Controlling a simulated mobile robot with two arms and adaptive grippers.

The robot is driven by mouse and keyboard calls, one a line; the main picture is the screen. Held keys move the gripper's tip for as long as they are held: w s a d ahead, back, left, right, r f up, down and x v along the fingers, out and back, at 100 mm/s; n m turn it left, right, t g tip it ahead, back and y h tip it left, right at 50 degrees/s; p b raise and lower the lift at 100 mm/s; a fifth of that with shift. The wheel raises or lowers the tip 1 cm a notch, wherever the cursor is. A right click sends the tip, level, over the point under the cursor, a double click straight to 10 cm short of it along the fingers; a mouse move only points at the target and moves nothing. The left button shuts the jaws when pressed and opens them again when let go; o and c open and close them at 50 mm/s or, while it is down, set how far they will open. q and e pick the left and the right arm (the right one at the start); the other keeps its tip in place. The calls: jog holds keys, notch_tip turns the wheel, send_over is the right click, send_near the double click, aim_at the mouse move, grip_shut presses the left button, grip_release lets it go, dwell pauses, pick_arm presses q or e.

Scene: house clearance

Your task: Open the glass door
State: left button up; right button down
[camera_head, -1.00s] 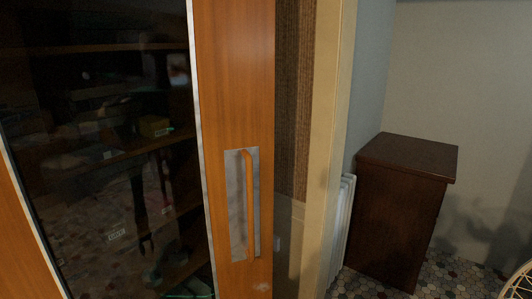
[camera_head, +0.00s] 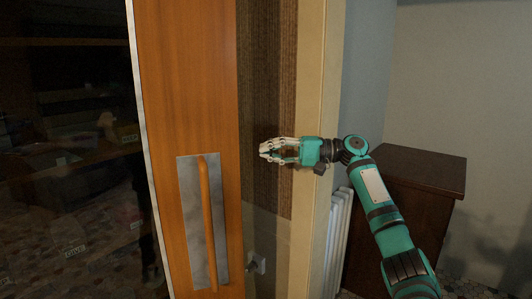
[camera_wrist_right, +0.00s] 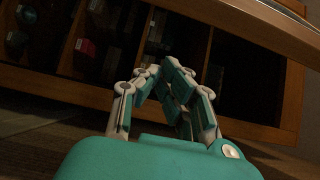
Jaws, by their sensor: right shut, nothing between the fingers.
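The glass door (camera_head: 65,170) fills the left of the head view, with dark glass in an orange wooden frame. Its vertical wooden handle (camera_head: 207,225) sits on a grey metal plate (camera_head: 189,200) on the frame's right stile. My left gripper is not in view.
A beige post (camera_head: 312,110) stands right of the door, with a white radiator (camera_head: 338,240) behind my right arm. A dark wooden cabinet (camera_head: 440,180) stands at the right. A wall socket (camera_head: 257,262) is low beside the door.

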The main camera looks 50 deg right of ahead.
jog(key=w+a+p, duration=0.2)
jog(key=a, duration=0.5)
jog(key=shift+w+p, duration=0.15)
jog(key=shift+p, duration=0.25)
jog(key=shift+f, duration=0.1)
